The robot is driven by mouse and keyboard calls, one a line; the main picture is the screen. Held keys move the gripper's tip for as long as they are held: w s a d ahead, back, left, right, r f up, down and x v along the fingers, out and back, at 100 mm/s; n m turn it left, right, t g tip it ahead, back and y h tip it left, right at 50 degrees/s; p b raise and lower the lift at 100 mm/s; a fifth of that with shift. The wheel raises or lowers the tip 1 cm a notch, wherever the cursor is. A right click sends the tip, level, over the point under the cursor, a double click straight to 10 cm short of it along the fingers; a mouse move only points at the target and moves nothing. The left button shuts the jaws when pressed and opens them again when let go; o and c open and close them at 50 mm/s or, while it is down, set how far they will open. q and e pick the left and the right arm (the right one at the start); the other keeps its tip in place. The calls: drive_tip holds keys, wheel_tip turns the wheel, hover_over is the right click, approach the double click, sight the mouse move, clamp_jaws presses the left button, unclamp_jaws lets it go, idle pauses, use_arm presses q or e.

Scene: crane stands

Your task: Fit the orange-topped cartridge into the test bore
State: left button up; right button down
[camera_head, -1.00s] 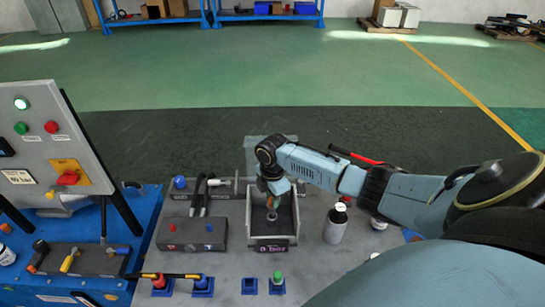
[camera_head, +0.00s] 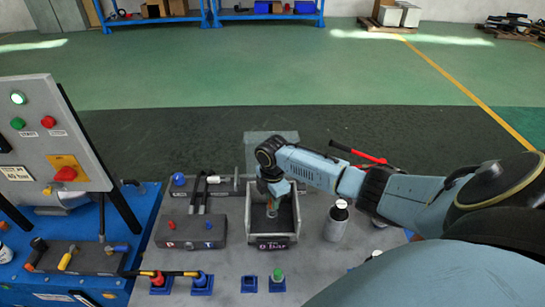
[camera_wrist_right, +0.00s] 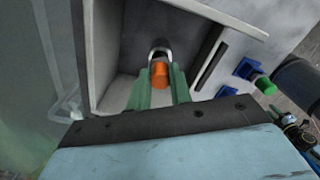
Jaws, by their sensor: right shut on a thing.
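The grey open-topped test box (camera_head: 249,222) stands at the middle of the bench, with a label on its front. My right gripper (camera_head: 271,196) reaches down into it from above. In the right wrist view the green fingers (camera_wrist_right: 160,88) are shut on the orange-topped cartridge (camera_wrist_right: 159,73), one on each side of its orange top. A shiny round metal part (camera_wrist_right: 160,48) shows just beyond the orange top. I cannot tell whether it is the cartridge's body or the bore's rim, nor how deep the cartridge sits. My left gripper is not in view.
A grey block with red and blue buttons (camera_head: 190,232) stands left of the box, a grey bottle (camera_head: 336,225) right of it. Blue holders line the front; one has a green-topped piece (camera_head: 277,277). A control panel (camera_head: 40,135) stands far left.

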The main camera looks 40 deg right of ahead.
drive_tip(key=shift+f+b, duration=0.8)
drive_tip(key=shift+f, duration=0.45)
drive_tip(key=c, duration=1.2)
unclamp_jaws()
drive_tip(key=shift+r, duration=0.15)
wheel_tip(320, 180, up, 5)
drive_tip(key=p, duration=0.5)
